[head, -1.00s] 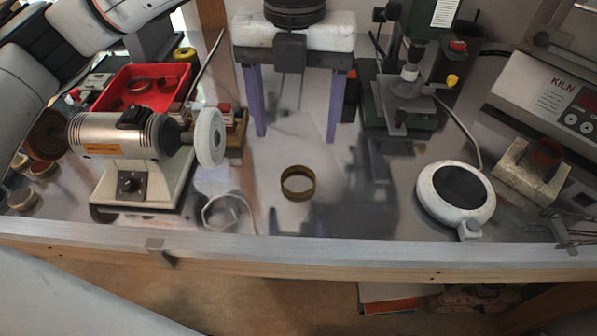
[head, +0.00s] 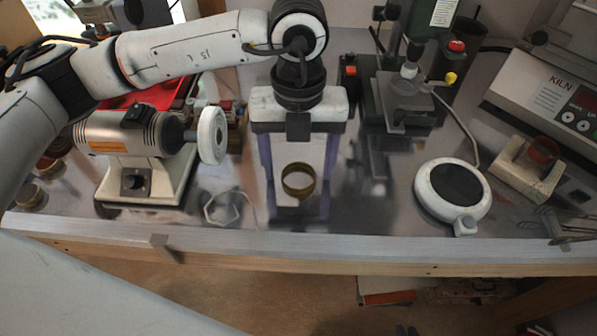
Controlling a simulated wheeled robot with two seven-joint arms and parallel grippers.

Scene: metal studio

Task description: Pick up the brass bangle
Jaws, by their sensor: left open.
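The brass bangle (head: 299,194) lies on the metal bench top, near the middle of the head view. It is a dull golden ring, with its opening facing up. My left gripper (head: 297,184) points down over it with its jaws open. Its two purple fingers show to the left and right of the bangle, with visible space on both sides. Nothing is between the fingers except the bangle in this view. I cannot tell how far above the bench the fingertips are. My right gripper is not in view.
The bench front edge (head: 330,244) is close.

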